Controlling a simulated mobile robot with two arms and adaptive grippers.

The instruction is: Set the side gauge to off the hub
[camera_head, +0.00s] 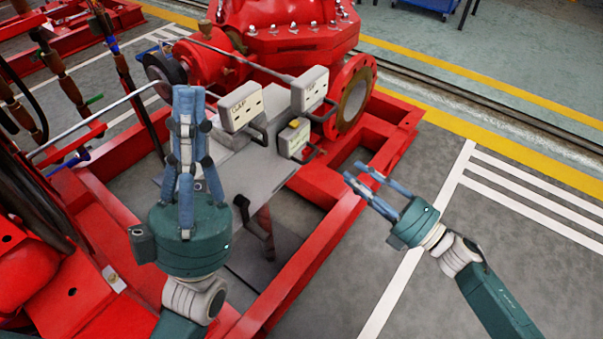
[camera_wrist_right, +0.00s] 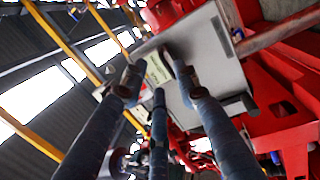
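Three pale boxes with handle-like levers stand on the grey panel (camera_head: 225,160): a left box (camera_head: 240,107), a right box (camera_head: 310,90) and a smaller box (camera_head: 295,138) with a yellowish top. Their lettering is too small for me to tell which is the side gauge. My right gripper (camera_head: 358,173) is open and empty, to the right of the boxes and apart from them. In the right wrist view, its fingers frame a pale labelled face (camera_wrist_right: 157,70). My left gripper (camera_head: 188,95) looks open and empty, left of the left box, its fingers pointing up the picture.
A red frame (camera_head: 300,260) surrounds the panel. A round red flange (camera_head: 352,95) stands right behind the boxes. A thin rod (camera_head: 235,58) runs above the panel. Red machinery fills the left side. Grey floor (camera_head: 440,140) with painted lines lies free at the right.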

